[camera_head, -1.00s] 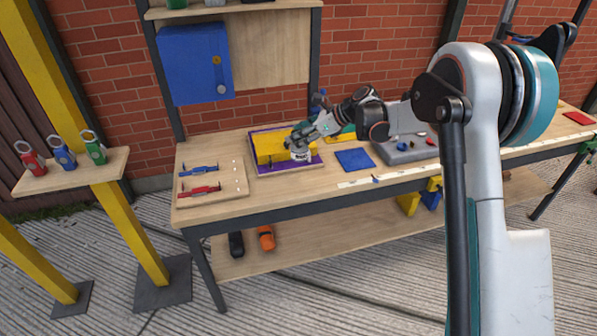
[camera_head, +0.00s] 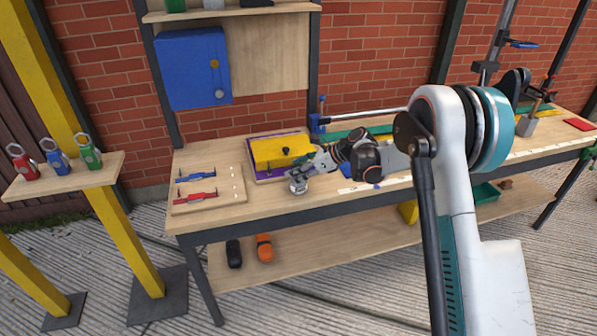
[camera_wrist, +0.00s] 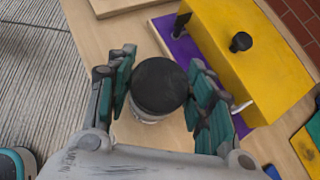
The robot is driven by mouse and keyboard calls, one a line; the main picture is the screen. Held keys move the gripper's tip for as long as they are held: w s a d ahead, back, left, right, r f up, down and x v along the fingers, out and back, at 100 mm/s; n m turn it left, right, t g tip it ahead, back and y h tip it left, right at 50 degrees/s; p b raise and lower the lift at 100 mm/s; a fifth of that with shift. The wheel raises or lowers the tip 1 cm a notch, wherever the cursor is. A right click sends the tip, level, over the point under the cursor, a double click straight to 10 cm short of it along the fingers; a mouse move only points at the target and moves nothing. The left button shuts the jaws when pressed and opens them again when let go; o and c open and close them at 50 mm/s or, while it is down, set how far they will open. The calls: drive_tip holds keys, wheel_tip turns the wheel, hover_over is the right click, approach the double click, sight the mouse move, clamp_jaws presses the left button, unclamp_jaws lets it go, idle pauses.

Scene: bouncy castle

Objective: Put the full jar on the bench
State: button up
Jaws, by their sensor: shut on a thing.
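The jar has a round black lid, seen from above in the wrist view (camera_wrist: 158,86), with a clear, pale body below it. In the head view the jar (camera_head: 298,185) is small and upright at the front part of the wooden bench (camera_head: 255,203). My gripper (camera_wrist: 160,88) is shut on the jar, with a teal-padded finger on each side of it. It also shows in the head view (camera_head: 305,174). Whether the jar's base touches the bench top cannot be told. What fills the jar is hidden by the lid.
A yellow block (camera_head: 270,153) on a purple-edged tray (camera_head: 262,176) stands just behind the jar. A wooden board (camera_head: 207,196) with blue and red tools lies to the left. A shelf (camera_head: 70,176) with several coloured carabiner-like items is at far left.

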drive_tip(key=shift+f, duration=0.1)
drive_tip(key=o, duration=1.2)
drive_tip(key=shift+o, duration=0.2)
